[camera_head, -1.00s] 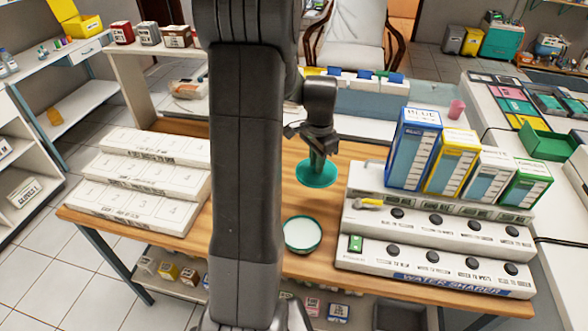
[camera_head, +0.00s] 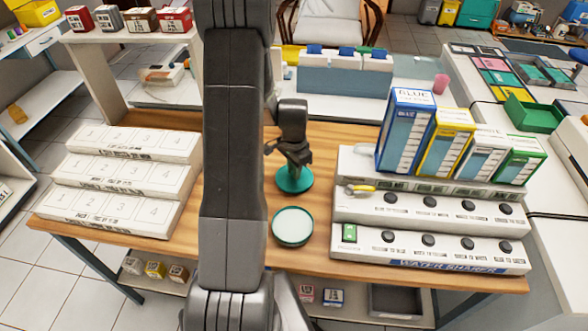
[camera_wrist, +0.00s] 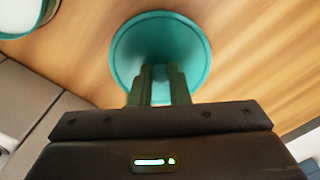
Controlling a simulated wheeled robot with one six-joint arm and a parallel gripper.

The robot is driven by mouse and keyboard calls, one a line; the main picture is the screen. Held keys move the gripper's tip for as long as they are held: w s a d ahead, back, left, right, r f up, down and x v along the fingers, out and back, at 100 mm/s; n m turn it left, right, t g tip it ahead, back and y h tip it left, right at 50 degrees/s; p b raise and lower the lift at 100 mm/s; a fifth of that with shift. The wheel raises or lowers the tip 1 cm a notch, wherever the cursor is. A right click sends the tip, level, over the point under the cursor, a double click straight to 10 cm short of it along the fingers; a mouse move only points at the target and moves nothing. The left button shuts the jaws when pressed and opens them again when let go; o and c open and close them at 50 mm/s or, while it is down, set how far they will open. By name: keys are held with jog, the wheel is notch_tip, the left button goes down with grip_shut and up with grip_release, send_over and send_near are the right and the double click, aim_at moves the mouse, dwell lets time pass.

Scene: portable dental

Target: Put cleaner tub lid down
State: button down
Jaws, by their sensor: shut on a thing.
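The cleaner tub lid (camera_head: 294,181) is a round teal disc. My gripper (camera_head: 293,163) is above it, shut on its middle grip. The wrist view shows the lid (camera_wrist: 192,62) flat below my fingers (camera_wrist: 160,78), with bare wood around it; the fingers hide part of its centre. I cannot tell whether the lid touches the table or hangs just above it. The open cleaner tub (camera_head: 293,227), teal-rimmed with a white inside, stands just in front of the lid. Part of the tub (camera_wrist: 22,18) shows at the wrist view's top left corner.
The wooden table (camera_head: 345,143) has some bare room around the lid. The water shaper unit (camera_head: 440,249), with knobs and coloured boxes behind, stands to the right. White numbered tiers (camera_head: 130,180) stand to the left, beyond my arm.

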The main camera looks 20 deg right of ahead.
jog(key=shift+f, duration=0.3)
jog(key=shift+f, duration=0.15)
jog(key=c, duration=1.4)
grip_release()
notch_tip(320, 180, up, 12)
jog(key=shift+r+b, duration=0.2)
jog(key=shift+b, duration=0.35)
jog(key=shift+f, duration=0.1)
